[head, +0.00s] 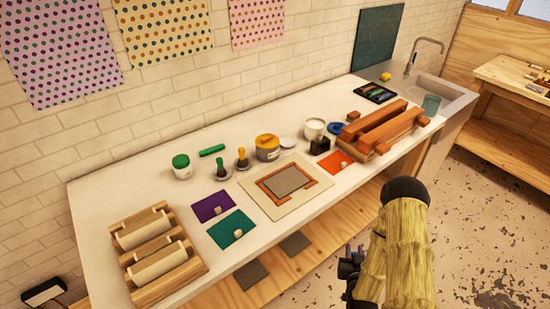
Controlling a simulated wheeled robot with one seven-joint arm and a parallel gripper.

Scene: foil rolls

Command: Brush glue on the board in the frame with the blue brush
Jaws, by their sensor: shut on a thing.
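The grey board (287,180) lies flat inside a brown frame (311,191) on a cream sheet near the counter's front edge. My gripper (350,262) is low in the picture, in front of the counter and right of the frame, apart from both. It is shut on a thin thing with a small bluish-purple part showing, which looks like the blue brush (348,249); my arm hides most of it. A yellow-banded pot (267,148) stands behind the frame. Two brushes, one green-handled (223,169) and one yellow-handled (242,158), stand left of the pot.
A wooden roll holder (165,280) stands at the left, and an orange-brown roller rack (378,131) at the right. Purple (211,206), teal (231,229) and orange (337,163) sheets flank the frame. A white jar (314,128) stands behind.

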